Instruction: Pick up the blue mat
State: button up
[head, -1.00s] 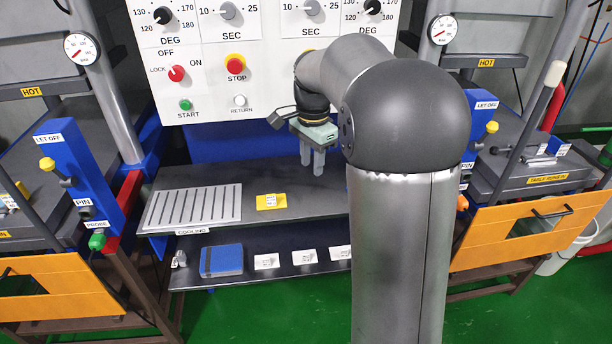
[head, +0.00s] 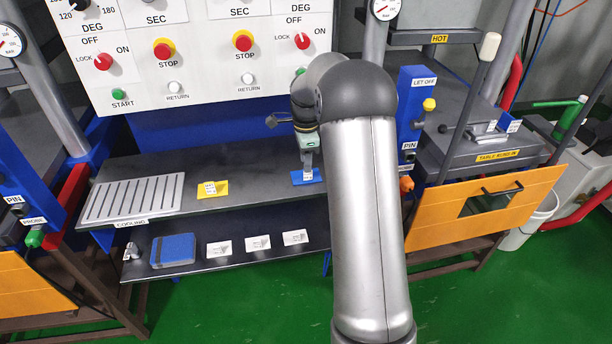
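The blue mat (head: 297,180) is a small flat blue piece on the upper dark shelf, right of its middle. A small white printed piece (head: 308,175) shows on it. My gripper (head: 308,168) points down directly over the mat, with its fingertips at or just above the white piece. I cannot tell if they touch it, or whether the fingers are apart. My arm hides the area just right of the mat.
The lower shelf holds a blue book-like item (head: 173,250) and several white cards. The control panel (head: 200,85) stands behind.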

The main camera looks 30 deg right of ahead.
aim_at(308, 181)
jog(key=shift+d+f+p, duration=0.2)
jog(key=shift+f+p, duration=0.05)
jog(key=shift+f, duration=1.15)
jog(key=shift+d+f+p, duration=0.15)
jog(key=shift+f+p, duration=0.05)
jog(key=shift+f, duration=1.15)
jog(key=shift+c, duration=0.3)
grip_shut()
